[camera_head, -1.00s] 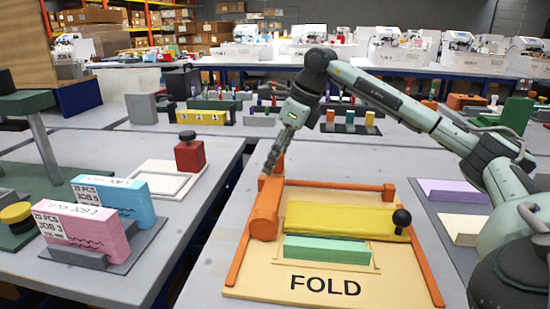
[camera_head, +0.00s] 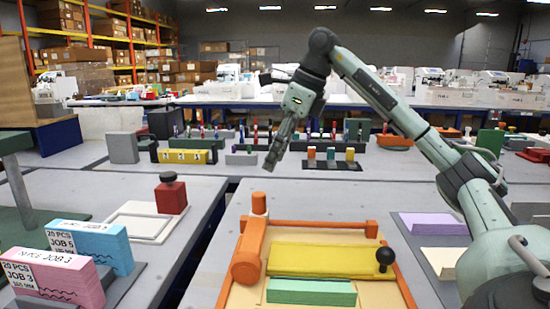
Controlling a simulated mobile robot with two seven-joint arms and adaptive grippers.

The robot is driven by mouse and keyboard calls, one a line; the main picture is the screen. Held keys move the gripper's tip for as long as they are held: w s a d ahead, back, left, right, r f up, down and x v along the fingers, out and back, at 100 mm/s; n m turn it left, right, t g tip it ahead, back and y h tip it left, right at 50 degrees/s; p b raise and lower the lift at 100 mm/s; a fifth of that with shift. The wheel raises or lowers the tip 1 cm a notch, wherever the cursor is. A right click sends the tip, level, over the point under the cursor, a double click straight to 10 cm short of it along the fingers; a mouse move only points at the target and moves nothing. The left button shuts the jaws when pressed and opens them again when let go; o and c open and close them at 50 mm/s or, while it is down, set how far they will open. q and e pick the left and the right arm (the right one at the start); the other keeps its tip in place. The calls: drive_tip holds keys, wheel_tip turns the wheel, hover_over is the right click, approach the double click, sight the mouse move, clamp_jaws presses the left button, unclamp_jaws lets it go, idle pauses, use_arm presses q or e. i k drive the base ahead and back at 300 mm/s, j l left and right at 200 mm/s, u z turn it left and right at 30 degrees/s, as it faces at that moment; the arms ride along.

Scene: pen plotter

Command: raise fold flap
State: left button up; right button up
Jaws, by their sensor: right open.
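The fold station is a tan board with an orange frame (camera_head: 318,225) on the table in front of me. The yellow fold flap (camera_head: 320,261) lies flat on it, with a black ball knob (camera_head: 385,255) at its right end. A green block (camera_head: 311,291) lies just in front of the flap. An orange roller (camera_head: 247,262) sits at the frame's left side. My right gripper (camera_head: 270,164) hangs in the air beyond the frame's back left, open and apart from the flap. My left gripper is not in view.
Pink (camera_head: 60,278) and blue (camera_head: 95,244) job stacks stand on the left table, with a red block (camera_head: 171,195) behind. Purple (camera_head: 433,223) and cream sheets lie right of the frame. Small coloured parts (camera_head: 333,157) stand on the back table.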

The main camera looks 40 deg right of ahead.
sight(372, 262)
drive_tip(key=k+j, duration=0.75)
drive_tip(key=j, duration=0.25)
drive_tip(key=k+j, duration=0.4)
drive_tip(key=j, duration=0.05)
